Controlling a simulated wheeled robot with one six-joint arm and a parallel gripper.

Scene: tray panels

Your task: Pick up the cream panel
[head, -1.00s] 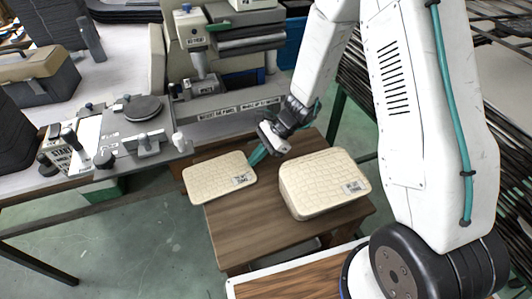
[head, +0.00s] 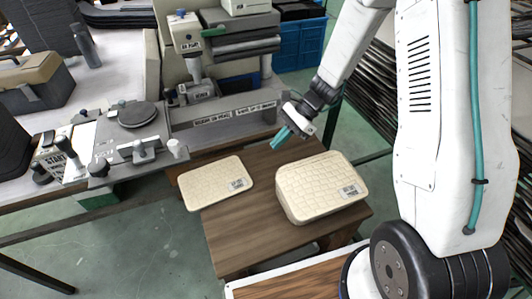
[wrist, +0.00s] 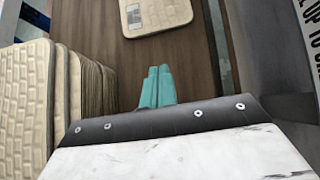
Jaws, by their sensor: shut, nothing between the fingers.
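A flat cream panel (head: 215,183) with a label lies alone on the wooden table (head: 235,235), at its left side. A thick stack of cream panels (head: 320,187) stands to its right. My gripper (head: 281,138), with teal fingers, is above the back of the table, behind the stack and apart from both. The fingers are shut and empty. In the wrist view the fingers (wrist: 152,85) point toward the single panel (wrist: 157,12), which is partly cut off at the top edge. The stack (wrist: 60,90) is on the left there.
A grey machine (head: 225,115) with a long labelled rail borders the table's back left. A blue crate (head: 300,45) stands behind. Dark racks of sheets are at the right. Bare tabletop lies between the panel and the stack.

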